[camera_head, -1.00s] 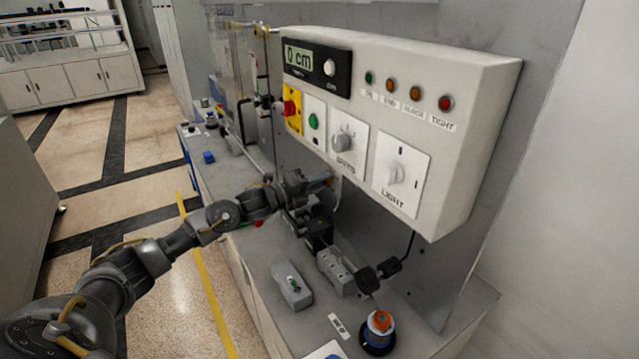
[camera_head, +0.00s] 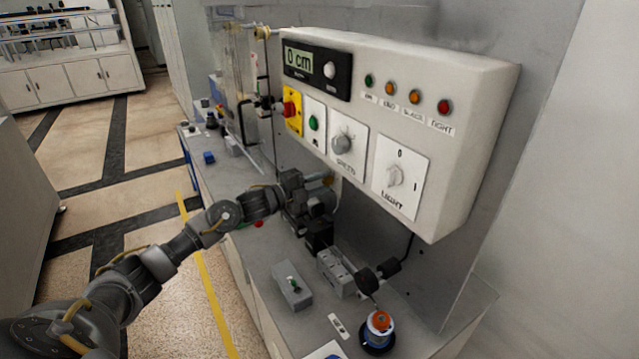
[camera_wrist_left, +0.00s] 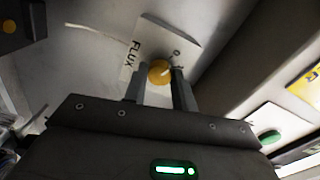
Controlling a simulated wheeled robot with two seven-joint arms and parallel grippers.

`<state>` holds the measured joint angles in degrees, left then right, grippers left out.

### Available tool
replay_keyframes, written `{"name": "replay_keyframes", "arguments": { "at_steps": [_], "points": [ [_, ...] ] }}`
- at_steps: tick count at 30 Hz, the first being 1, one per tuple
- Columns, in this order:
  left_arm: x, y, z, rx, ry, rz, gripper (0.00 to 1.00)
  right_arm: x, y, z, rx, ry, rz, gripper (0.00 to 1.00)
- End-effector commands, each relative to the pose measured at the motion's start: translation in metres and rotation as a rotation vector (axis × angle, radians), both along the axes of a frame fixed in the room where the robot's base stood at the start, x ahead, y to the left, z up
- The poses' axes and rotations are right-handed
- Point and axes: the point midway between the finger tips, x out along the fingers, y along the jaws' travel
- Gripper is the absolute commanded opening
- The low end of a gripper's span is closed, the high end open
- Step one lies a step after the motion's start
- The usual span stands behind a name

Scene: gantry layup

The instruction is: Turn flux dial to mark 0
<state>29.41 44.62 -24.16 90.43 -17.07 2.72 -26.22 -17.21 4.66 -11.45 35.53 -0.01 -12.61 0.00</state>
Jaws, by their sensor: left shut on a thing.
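A small 0 is printed on the plate just above and right of the knob. A pale streak at the knob's upper right lies toward the 0; I cannot tell its exact setting. My left gripper (camera_wrist_left: 159,79) is shut on the knob, one finger on each side. In the head view my left gripper (camera_head: 322,186) is under the control box, where the dial is mostly hidden. My right gripper is not in view.
The white control box (camera_head: 478,140) with its speed knob (camera_head: 342,143) and light switch (camera_head: 394,177) hangs just above my left gripper.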

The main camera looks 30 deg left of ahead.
Motion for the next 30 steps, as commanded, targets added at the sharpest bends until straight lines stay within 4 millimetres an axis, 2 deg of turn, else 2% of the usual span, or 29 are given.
{"name": "replay_keyframes", "arguments": {
  "at_steps": [9,10,15,25,30],
  "points": [
    [0.000,0.000,0.000,-0.003,0.001,0.001,0.04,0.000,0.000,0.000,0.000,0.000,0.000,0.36],
    [0.000,0.000,0.000,-0.003,0.001,0.001,0.28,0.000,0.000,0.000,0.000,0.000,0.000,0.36],
    [0.000,0.000,0.000,-0.002,0.000,0.001,0.49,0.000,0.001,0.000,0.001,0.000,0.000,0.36],
    [-0.003,0.003,-0.001,0.000,0.000,0.001,0.49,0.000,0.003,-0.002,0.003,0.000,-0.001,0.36],
    [-0.024,0.015,-0.005,0.003,0.002,0.000,0.49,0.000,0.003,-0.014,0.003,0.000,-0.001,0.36]
  ]
}}
